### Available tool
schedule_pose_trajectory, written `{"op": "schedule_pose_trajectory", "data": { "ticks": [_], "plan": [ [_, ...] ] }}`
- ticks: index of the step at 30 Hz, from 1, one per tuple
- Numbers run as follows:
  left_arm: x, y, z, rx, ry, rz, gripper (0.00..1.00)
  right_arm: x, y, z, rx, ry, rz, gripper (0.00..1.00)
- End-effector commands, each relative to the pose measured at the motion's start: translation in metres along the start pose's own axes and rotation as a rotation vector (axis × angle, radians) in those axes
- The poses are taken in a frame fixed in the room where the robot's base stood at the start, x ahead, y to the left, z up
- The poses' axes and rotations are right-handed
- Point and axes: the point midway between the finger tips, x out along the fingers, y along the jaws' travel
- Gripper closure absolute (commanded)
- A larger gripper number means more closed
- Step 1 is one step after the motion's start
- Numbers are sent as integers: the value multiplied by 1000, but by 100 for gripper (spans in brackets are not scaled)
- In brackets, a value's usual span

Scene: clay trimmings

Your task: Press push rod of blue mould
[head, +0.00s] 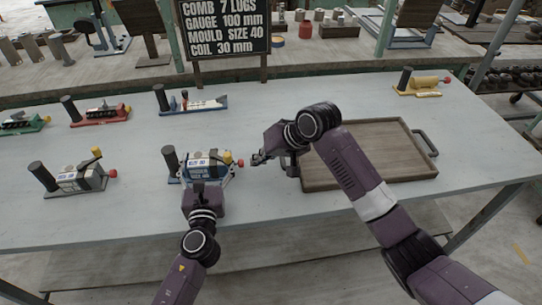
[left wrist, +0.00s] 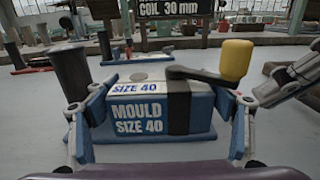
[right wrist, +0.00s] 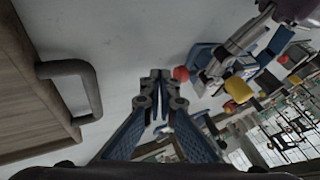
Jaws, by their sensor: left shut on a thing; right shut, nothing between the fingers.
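The blue mould (head: 207,160) stands on the table in the head view, with a black upright handle (head: 171,160) at its left. Its label reads "MOULD SIZE 40" in the left wrist view (left wrist: 139,119), where a yellow-knobbed lever (left wrist: 236,60) crosses its top. The red end of its push rod (head: 240,163) sticks out at the right and also shows in the right wrist view (right wrist: 181,73). My left gripper (head: 204,182) is shut on the mould body, one finger on each side. My right gripper (head: 257,158) is shut and empty, just right of the red end, apparently apart from it.
A wooden tray (head: 400,135) with a dark handle lies right, partly behind my right arm. A grey mould (head: 72,180) stands left. Red (head: 100,115), green (head: 20,122) and yellow (head: 422,87) moulds stand further back. A black sign (head: 222,28) stands at the back edge.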

Motion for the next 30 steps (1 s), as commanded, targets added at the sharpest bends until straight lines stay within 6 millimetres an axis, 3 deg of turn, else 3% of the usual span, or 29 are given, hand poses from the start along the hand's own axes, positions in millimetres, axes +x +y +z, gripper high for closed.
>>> {"op": "schedule_pose_trajectory", "data": {
  "ticks": [4, 16, 23, 30],
  "plan": [
    [0, 0, 0, 0, 1, 1, 67, 5, -9, 0, 1, -1, 1, 100],
    [0, 0, 0, 0, 1, 1, 67, 6, -12, 0, 1, -1, 0, 100],
    [0, 0, 0, 0, 1, 0, 67, 18, -36, 1, 1, -2, -2, 100],
    [0, -2, 0, 0, 0, -3, 67, 20, -38, 1, 1, -2, -2, 100]
  ]
}}
